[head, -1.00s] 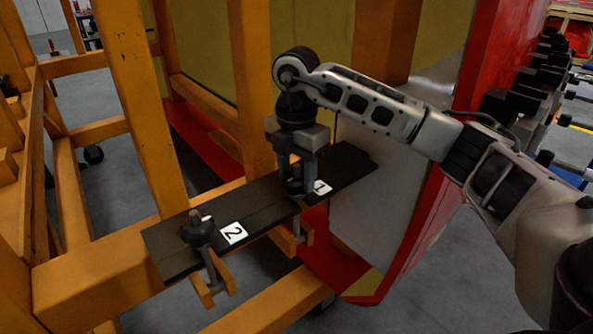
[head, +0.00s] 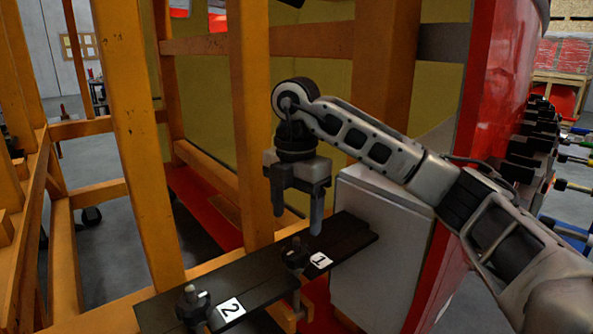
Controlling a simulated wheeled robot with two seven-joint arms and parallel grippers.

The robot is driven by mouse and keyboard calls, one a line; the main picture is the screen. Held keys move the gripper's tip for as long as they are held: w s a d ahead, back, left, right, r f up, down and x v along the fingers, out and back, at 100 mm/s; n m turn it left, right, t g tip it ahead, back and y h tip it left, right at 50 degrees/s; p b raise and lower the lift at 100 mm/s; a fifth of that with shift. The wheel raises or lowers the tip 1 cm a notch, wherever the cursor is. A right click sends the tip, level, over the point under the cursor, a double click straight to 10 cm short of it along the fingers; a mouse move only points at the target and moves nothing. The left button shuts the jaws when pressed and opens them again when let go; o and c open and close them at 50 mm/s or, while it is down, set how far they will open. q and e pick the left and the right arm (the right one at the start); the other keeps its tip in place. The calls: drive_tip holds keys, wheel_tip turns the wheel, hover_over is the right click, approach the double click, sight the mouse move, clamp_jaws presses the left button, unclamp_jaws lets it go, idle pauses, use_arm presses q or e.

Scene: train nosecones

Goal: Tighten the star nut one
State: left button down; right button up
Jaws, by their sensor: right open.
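Star nut one (head: 295,254) is a dark knob on the dark plate (head: 262,272), beside a white label marked 1 (head: 321,261). Star nut two (head: 192,303) stands nearer on the same plate, beside a white label marked 2 (head: 231,308). My right gripper (head: 297,224) is open and empty, pointing down above star nut one, with its two fingers spread apart. The fingertips look higher than the nut, and I see no contact. My left gripper is not in view.
An orange frame with upright posts (head: 140,140) stands at the left and behind the plate. A red and white nosecone shell (head: 505,70) is at the right, with several dark clamps (head: 530,140) along its edge. Grey floor shows at the left.

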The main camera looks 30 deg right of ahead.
use_arm(q)
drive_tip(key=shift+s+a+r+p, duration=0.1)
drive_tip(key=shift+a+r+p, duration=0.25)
drive_tip(key=shift+p, duration=0.45)
use_arm(e)
wheel_tip(320, 180, up, 9)
drive_tip(key=shift+f, duration=0.15)
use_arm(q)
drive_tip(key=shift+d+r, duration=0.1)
